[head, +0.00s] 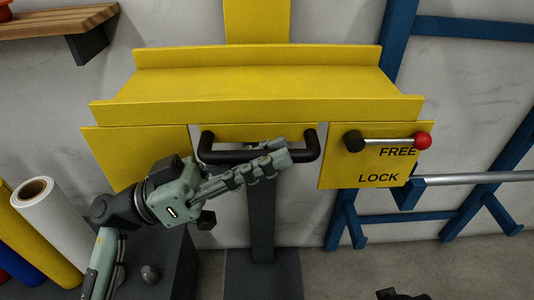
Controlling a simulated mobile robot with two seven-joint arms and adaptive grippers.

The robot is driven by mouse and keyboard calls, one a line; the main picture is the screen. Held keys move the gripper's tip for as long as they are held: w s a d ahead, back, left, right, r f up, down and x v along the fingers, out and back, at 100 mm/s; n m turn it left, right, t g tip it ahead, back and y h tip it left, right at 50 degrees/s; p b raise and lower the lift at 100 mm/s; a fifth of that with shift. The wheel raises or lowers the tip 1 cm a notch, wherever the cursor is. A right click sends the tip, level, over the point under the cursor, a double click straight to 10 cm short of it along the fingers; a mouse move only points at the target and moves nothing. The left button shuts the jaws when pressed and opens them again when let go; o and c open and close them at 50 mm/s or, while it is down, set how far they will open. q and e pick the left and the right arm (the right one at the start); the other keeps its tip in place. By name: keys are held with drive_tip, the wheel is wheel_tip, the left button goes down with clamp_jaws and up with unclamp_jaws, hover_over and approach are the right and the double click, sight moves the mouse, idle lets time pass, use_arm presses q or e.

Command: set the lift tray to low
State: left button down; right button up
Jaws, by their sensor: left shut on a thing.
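The yellow lift tray (260,88) stands at mid-height in front of a yellow column, with a raised back edge and a front lip. Below its lip is a black bar handle (313,142). My left gripper (283,158) reaches in from the lower left and is shut on the handle; its fingers hide part of the bar. On the yellow panel at the right, a lever with a red knob (423,140) points right from its black hub (354,141), level with the word FREE. The word LOCK stands lower on the panel. My right gripper is not clearly seen.
A dark post (261,215) stands on a dark base under the tray. Blue frames (410,218) with a grey bar are at the right. White and yellow rolls (62,222) stand at the lower left. A wooden shelf (55,22) is at the upper left.

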use_arm(q)
wheel_tip(320, 180, down, 22)
drive_tip(key=b, duration=0.4)
drive_tip(key=shift+s, duration=0.15)
use_arm(e)
wheel_tip(320, 180, up, 10)
drive_tip(key=s+t, duration=0.1)
drive_tip(key=shift+s+a+f, duration=0.15)
drive_tip(key=shift+s+a, duration=0.1)
drive_tip(key=shift+s, duration=0.05)
use_arm(q)
drive_tip(key=c, duration=1.7)
unclamp_jaws()
drive_tip(key=shift+o, duration=1.1)
drive_tip(key=shift+r, duration=0.2)
drive_tip(key=w+v, duration=0.1)
drive_tip(key=v, duration=1.1)
drive_tip(key=shift+s, duration=0.35)
